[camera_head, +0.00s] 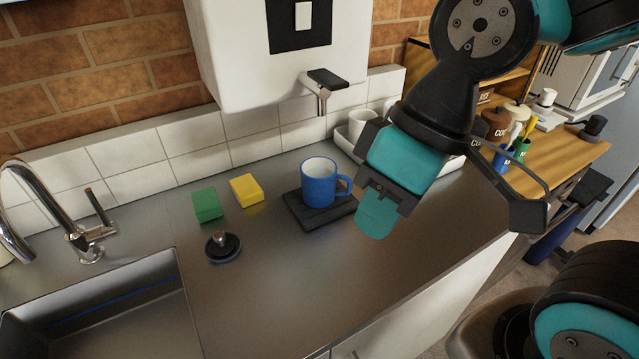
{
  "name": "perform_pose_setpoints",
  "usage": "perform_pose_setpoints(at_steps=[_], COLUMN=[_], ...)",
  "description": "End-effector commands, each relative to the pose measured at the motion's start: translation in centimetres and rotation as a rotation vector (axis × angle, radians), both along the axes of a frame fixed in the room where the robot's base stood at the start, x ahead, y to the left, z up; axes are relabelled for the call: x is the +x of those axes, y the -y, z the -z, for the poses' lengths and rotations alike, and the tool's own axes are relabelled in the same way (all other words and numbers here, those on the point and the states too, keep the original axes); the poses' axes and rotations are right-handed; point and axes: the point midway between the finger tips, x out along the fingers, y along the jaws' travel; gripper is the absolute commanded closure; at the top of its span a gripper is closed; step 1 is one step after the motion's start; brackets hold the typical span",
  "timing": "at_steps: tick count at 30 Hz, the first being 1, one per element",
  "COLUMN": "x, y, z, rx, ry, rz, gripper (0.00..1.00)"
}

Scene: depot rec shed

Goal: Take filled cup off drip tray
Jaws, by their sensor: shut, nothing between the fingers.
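A blue cup (318,184) with a white inside stands upright on the dark drip tray (307,214), its handle toward the right. The cup's contents are not clear from here. A tap (322,88) on the white wall unit is above the cup.
A green sponge (206,205) and a yellow sponge (246,190) lie left of the tray, with a plug (224,246) in front. The sink (105,310) is at left. White cups (349,122) stand behind my gripper. The front counter is clear.

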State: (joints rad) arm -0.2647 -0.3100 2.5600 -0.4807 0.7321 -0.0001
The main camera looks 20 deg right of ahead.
Motion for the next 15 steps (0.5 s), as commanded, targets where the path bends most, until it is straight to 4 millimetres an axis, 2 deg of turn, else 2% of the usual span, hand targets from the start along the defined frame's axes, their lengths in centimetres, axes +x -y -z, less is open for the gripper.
perform_pose_setpoints(at_steps=[2, 5, 8, 11, 15], x=[0.0, 0.3, 1.9, 5.1, 11.1], y=[0.0, 0.0, 0.4, 1.1, 3.3], z=[0.0, 0.1, 0.7, 2.1, 5.4], rx=[0.0, 0.001, 0.006, 0.017, 0.055], ry=[0.0, -0.007, -0.051, -0.144, -0.319], rz=[0.0, 0.024, 0.16, 0.449, 1.005], gripper=[1.0, 0.77, 0.54, 0.31, 0.0])
